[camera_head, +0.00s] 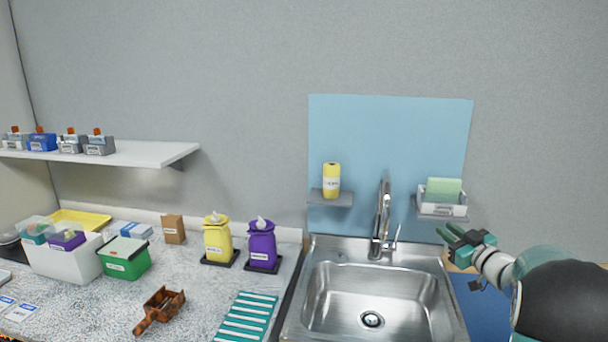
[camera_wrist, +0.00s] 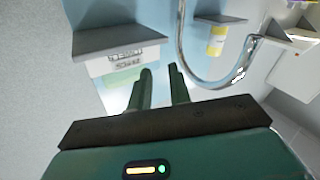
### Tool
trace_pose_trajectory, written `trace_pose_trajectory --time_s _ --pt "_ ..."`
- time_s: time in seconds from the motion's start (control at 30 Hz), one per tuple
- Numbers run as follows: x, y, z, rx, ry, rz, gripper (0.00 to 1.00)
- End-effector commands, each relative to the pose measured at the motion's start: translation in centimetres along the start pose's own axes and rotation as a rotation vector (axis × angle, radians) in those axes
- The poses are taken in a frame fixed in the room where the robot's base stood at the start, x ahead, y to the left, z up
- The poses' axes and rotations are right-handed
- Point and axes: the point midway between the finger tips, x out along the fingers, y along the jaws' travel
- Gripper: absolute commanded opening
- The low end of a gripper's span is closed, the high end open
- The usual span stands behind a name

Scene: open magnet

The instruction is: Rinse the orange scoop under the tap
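The orange scoop (camera_head: 161,309) is brownish orange with dark patches and lies on the speckled counter at the lower left, its handle toward the front left. The tap (camera_head: 383,215) is a tall chrome one behind the steel sink (camera_head: 322,283); its curved pipe also shows in the wrist view (camera_wrist: 232,78). My gripper (camera_head: 444,232) is up to the right of the tap, over the sink's right side and far from the scoop. In the wrist view its two dark green fingers (camera_wrist: 160,69) are apart with nothing between them.
A sponge holder (camera_head: 428,209) on a small wall shelf is close to my gripper. A yellow bottle (camera_head: 332,179) stands left of the tap. Yellow and purple dispensers (camera_head: 262,245), a green box (camera_head: 124,268) and a teal striped mat (camera_head: 247,317) are on the counter. The sink is empty.

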Motion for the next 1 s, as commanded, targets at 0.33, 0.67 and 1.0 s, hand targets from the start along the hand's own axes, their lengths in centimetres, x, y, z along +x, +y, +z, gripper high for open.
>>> trace_pose_trajectory --time_s 0.33,0.67,1.0 --pt "-3.6 -3.0 -8.7 0.021 -0.222 0.363 0.19" --pt "-12.7 -12.4 -10.1 0.171 -0.564 0.476 0.19" --pt "-25.1 -27.2 -7.5 0.33 -0.972 0.308 0.19"
